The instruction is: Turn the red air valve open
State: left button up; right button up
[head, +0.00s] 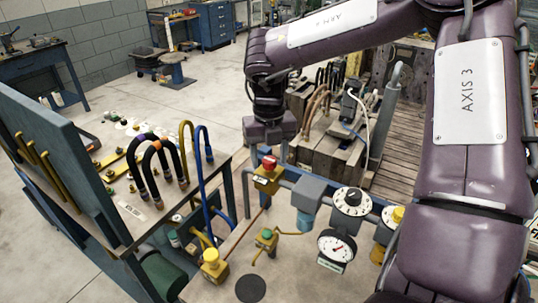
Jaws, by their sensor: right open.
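The red air valve is a small red knob (269,162) on top of a yellow valve body (266,181). It sits at the left end of a grey pipe line near the middle of the head view. My right gripper (268,147) points down from the wrist of the purple arm, right by the red knob and just above it in the picture. It is open, with nothing seen between its fingers. The fingertips are small and partly hidden, so I cannot tell whether they touch the knob. My left gripper is not in view.
Along the pipe are a grey-blue block (312,190), a black-and-white dial (352,202), a pressure gauge (337,246) and a yellow knob (398,214). A bench with coloured hoses (160,165) stands left. Wooden crating (340,145) lies behind. Lower yellow valves (213,262) stand in front.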

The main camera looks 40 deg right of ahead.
aim_at(269, 159)
notch_tip(269, 159, up, 8)
jog(key=shift+f+b, duration=0.1)
jog(key=shift+b, duration=0.4)
jog(key=shift+f, duration=0.1)
dwell(0.4)
